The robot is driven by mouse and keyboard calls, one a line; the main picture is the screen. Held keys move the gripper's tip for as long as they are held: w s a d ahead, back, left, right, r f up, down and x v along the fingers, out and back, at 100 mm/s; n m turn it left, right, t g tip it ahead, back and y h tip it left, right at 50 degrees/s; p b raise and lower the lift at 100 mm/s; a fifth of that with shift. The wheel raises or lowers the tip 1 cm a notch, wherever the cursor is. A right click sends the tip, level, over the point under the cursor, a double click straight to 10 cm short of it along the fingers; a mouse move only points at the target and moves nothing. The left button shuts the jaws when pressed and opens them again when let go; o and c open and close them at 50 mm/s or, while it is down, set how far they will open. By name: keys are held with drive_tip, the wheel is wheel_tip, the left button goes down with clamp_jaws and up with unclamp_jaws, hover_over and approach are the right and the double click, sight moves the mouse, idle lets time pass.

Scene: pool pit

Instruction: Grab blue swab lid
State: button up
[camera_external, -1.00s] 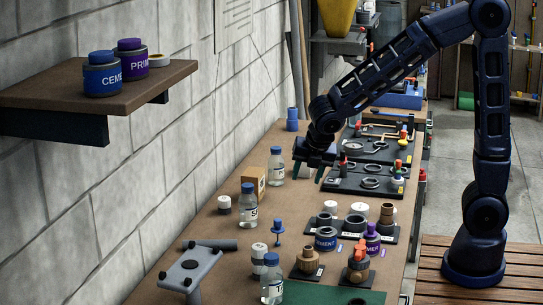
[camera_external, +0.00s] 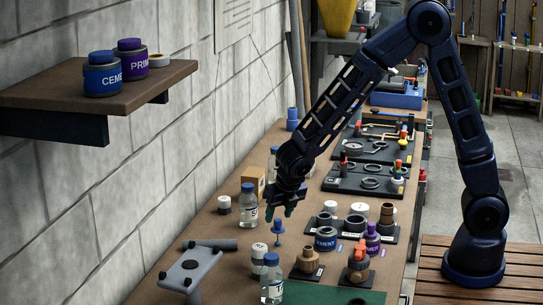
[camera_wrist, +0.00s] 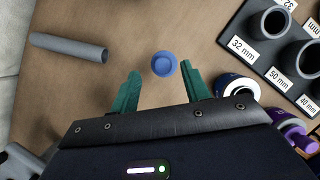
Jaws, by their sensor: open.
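The blue swab lid (camera_external: 278,226) stands upright on the brown bench, a round blue cap on a thin stem with a small foot. In the wrist view it shows from above as a blue disc (camera_wrist: 164,64) near the tips of my two green fingers, in the gap between them. My gripper (camera_external: 279,212) is open and empty, pointing down just above the lid in the external view. In the wrist view my gripper (camera_wrist: 160,72) has one fingertip on either side of the disc. I see no contact with it.
The blue cement can (camera_external: 326,239) and purple primer can (camera_external: 372,238) stand close on the right. Left are a blue-capped bottle (camera_external: 247,204) and a grey pipe (camera_wrist: 68,47). A rack of pipe fittings (camera_wrist: 268,52) lies right. Bench around the lid is bare.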

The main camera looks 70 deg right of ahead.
sight(278, 220)
drive_tip(key=shift+x, duration=2.85)
drive_tip(key=shift+s+d, duration=0.15)
drive_tip(key=c, duration=0.7)
